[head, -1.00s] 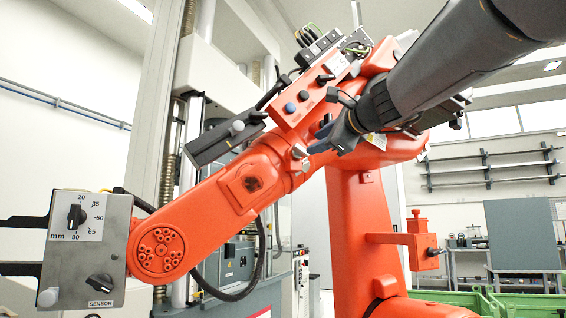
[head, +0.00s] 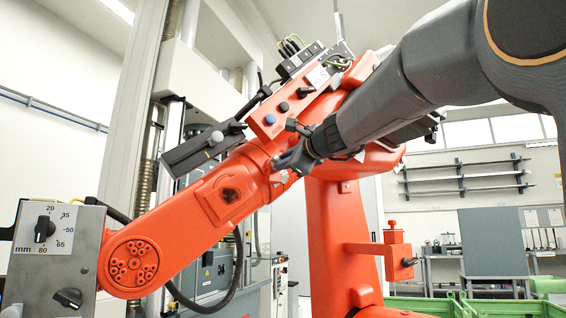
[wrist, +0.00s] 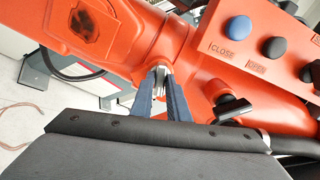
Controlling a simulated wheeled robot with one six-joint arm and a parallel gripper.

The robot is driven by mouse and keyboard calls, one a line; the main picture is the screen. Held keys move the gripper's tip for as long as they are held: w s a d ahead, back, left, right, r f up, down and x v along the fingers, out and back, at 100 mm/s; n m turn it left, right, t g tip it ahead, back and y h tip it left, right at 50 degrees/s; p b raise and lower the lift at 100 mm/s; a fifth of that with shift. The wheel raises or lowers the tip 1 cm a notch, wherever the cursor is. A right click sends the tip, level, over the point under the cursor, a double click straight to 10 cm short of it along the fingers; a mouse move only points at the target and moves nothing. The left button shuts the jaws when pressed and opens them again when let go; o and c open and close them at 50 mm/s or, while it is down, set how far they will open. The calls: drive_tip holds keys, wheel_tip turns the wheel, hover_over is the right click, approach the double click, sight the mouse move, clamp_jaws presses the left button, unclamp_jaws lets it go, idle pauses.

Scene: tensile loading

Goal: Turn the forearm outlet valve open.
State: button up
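The orange robot's forearm (head: 215,195) runs across the head view. On it, past the elbow housing, a small silver handle (wrist: 159,77) stands out from a collar; I take it to be the outlet valve. My gripper (wrist: 158,90) has its two blue-grey fingers on either side of this handle, tips at its level. Only a narrow gap shows between the fingers, and I cannot tell whether they press on it. In the head view my gripper (head: 283,161) reaches the forearm from the right and hides most of the handle.
A panel beside the valve has a blue button (wrist: 238,28) over CLOSE and a black button (wrist: 274,47) over OPEN. A black lever (wrist: 233,109) sticks out close to the right finger. A grey dial box (head: 55,255) stands at the left. Green crates (head: 425,305) stand lower right.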

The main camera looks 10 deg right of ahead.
clamp_jaws()
drive_tip(key=n+b, duration=1.7)
drive_tip(key=n, duration=0.4)
drive_tip(key=shift+b, duration=0.3)
drive_tip(key=shift+n, duration=0.3)
